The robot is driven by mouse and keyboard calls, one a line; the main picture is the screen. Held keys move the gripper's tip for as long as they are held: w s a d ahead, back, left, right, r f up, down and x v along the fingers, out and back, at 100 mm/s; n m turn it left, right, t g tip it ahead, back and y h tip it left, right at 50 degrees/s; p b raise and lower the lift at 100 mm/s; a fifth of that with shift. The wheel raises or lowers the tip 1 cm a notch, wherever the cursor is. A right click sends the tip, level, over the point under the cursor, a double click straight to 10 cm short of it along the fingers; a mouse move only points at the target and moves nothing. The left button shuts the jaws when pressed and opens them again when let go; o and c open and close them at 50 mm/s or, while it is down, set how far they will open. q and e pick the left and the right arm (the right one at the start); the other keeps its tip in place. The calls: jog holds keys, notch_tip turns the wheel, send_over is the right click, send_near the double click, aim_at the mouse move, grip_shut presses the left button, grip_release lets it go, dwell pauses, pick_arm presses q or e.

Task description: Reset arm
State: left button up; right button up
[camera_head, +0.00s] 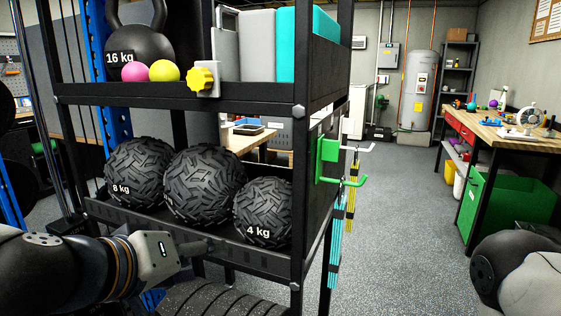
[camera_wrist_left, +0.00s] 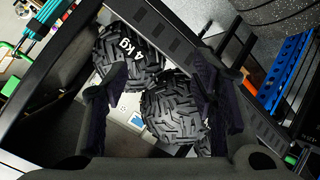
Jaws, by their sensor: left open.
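My left gripper (camera_head: 203,247) is in front of the lower shelf of a black rack, just below the textured medicine balls. In the left wrist view the same gripper (camera_wrist_left: 162,78) is open, its two dark fingers apart. Beyond the fingers are the 4 kg ball (camera_wrist_left: 128,58) and the middle ball (camera_wrist_left: 175,108); nothing is held between the fingers. In the head view the 8 kg ball (camera_head: 138,172), middle ball (camera_head: 204,186) and 4 kg ball (camera_head: 263,213) sit side by side on the shelf. My right gripper is out of view; only part of my right arm shows at lower right.
The rack's front rail (camera_head: 225,249) and post (camera_head: 299,180) stand close to my left gripper. The upper shelf holds a 16 kg kettlebell (camera_head: 140,48). A green hook (camera_head: 328,150) is on the rack's side. Open floor (camera_head: 405,220) lies right, before a workbench (camera_head: 520,139).

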pick_arm(q)
jog(key=s+f+g+y, duration=0.15)
jog(key=s+f, duration=0.25)
jog(key=f, duration=0.4)
jog(key=s+a+f+m+g, duration=0.1)
jog(key=s+f+g, duration=0.25)
jog(key=f, duration=0.45)
jog(key=s+f+g+y, duration=0.1)
jog(key=s+f, duration=0.4)
jog(key=f, duration=0.2)
jog(key=s+a+f+m+g, duration=0.1)
jog(key=s+a+f+g, duration=0.1)
jog(key=s, duration=0.4)
jog(key=s+a+f+g+y, duration=0.1)
jog(key=s+a+f+g, duration=0.1)
jog(key=s+f, duration=0.3)
jog(key=s+a+f+m+g+y, duration=0.1)
jog(key=s+a+f+g, duration=0.1)
jog(key=s, duration=0.7)
notch_tip(320, 180, down, 2)
jog(key=shift+a+f+m, duration=0.1)
jog(key=shift+a+m, duration=0.2)
jog(key=shift+a, duration=0.3)
